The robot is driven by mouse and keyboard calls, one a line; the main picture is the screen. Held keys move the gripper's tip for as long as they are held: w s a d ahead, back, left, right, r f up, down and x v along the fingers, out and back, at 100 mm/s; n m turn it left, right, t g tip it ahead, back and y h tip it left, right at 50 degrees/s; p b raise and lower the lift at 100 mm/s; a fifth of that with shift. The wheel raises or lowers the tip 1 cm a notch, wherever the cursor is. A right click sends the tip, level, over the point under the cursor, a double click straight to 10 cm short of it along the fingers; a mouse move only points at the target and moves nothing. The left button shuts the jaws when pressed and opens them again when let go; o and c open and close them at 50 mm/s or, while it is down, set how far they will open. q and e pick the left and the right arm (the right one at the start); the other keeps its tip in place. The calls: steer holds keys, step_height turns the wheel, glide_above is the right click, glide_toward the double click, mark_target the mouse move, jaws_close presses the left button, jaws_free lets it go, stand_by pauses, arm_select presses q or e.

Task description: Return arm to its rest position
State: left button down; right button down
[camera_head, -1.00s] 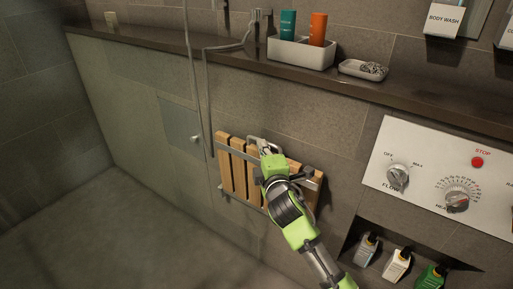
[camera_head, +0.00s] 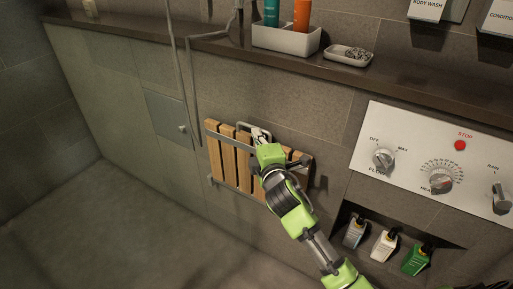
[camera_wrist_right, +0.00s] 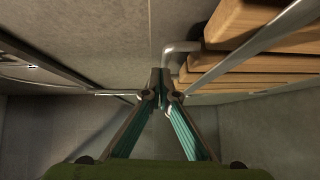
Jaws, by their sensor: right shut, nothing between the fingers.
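My right arm, green and grey, reaches up from the lower right in the head view. My right gripper (camera_head: 258,137) is in front of the wooden slatted fold-up seat (camera_head: 229,159) on the wall, near its upper metal bar. In the right wrist view the fingers (camera_wrist_right: 161,98) meet at their tips, shut and empty. The seat's slats (camera_wrist_right: 262,50) and metal rail (camera_wrist_right: 240,52) lie to the right of the fingers there. Whether the fingers touch the bar cannot be told. My left gripper is not in view.
A dark ledge (camera_head: 206,47) above holds a white tray (camera_head: 286,40) with two bottles and a soap dish (camera_head: 347,55). A control panel (camera_head: 415,157) and a niche with several bottles (camera_head: 383,245) are at right. The floor (camera_head: 95,235) at lower left is clear.

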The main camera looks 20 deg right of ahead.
steer(key=s+a, duration=0.2)
steer(key=s, duration=0.7)
steer(key=shift+a+r, duration=0.3)
steer(key=shift+r, duration=0.15)
